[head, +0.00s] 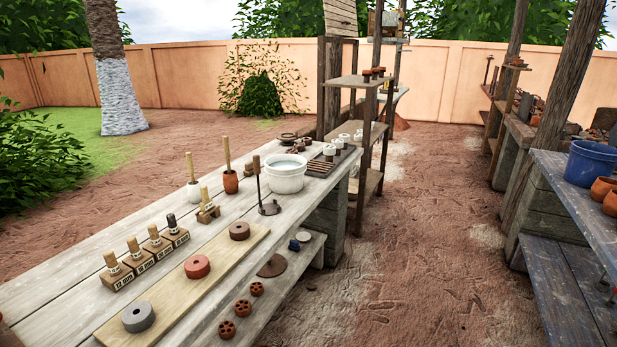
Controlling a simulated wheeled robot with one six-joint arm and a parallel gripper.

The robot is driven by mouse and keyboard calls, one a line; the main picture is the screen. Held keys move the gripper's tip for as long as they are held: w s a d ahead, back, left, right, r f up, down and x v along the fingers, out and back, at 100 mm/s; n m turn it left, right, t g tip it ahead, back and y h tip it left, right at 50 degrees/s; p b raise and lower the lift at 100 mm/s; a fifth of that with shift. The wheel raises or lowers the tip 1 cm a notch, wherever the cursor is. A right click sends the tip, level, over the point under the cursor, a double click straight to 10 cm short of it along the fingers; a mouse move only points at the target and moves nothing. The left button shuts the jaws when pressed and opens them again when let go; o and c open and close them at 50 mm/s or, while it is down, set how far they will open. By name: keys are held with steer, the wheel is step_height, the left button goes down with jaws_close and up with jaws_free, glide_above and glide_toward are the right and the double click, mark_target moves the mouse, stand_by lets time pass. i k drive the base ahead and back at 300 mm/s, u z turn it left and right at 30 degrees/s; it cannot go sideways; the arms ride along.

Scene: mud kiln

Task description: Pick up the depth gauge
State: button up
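No gauge is plainly marked as the depth gauge in the head view. A small wooden piece with an upright peg through a crosswise block (208,211) stands on the near bench and may be it; I cannot tell for sure. In front of it to the left, a row of wooden blocks with upright pegs stands on the bench; the nearest block (116,277) reads "12 mm". My gripper is not in view.
A pale board (180,297) carries a grey, a red and a brown ring. The white bowl (286,175) and two pots with upright sticks stand behind. A lower shelf (290,268) holds small clay pieces. Bare earth lies between this bench and the blue-topped one (575,160) at right.

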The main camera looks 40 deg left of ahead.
mark_target(206, 204)
steer(key=u, duration=0.25)
steer(key=i, duration=1.6)
steer(key=u, duration=1.5)
steer(key=i, duration=1.05)
steer(key=u, duration=1.15)
steer(key=i, duration=0.4)
steer(key=u, duration=0.2)
